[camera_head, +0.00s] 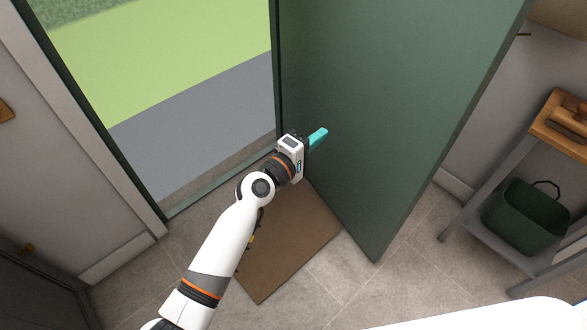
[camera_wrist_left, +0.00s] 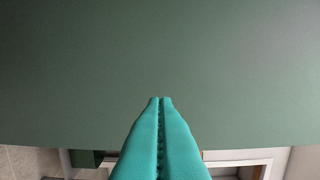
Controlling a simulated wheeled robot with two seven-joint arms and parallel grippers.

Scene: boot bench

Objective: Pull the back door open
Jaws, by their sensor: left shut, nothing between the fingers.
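The green back door (camera_head: 400,95) stands wide open, swung into the room to the right of the doorway. Its face also fills most of the left wrist view (camera_wrist_left: 80,70). My left gripper (camera_head: 319,136) is shut and empty, its teal fingers in front of the door face. In the left wrist view the closed fingertips (camera_wrist_left: 161,100) point at the door; I cannot tell whether they touch it. No door handle shows on the visible part of the door. My right gripper is not in view.
A brown mat (camera_head: 290,245) lies on the tiled floor under my left arm and by the door's lower edge. A bench (camera_head: 483,192) with a dark green basket (camera_head: 527,218) stands at the right. The doorway opens onto grey paving (camera_head: 200,120) and grass.

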